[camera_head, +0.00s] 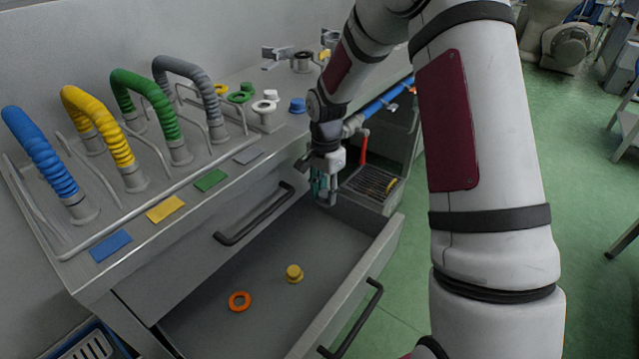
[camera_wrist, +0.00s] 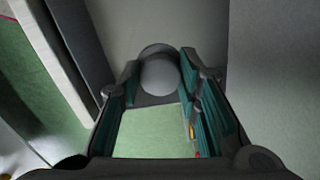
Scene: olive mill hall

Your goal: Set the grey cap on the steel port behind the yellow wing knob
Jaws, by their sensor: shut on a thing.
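My gripper (camera_head: 325,186) hangs over the right end of the open drawer, pointing down. In the wrist view, its teal-padded fingers are shut on a round grey cap (camera_wrist: 160,74) between their tips. I cannot make out the cap in the head view. At the back right of the bench top, a bit of yellow that looks like the yellow wing knob (camera_head: 325,54) shows beside my arm, which partly hides that area. A steel port (camera_head: 302,62) stands just left of it. I cannot tell whether another port lies behind the knob.
The open drawer (camera_head: 225,325) holds an orange ring (camera_head: 239,301) and a yellow cap (camera_head: 294,273). Blue, yellow, green and grey hoses stand at the bench's left. A blue cap (camera_head: 298,105), a white port (camera_head: 265,112) and green rings (camera_head: 240,96) sit farther right.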

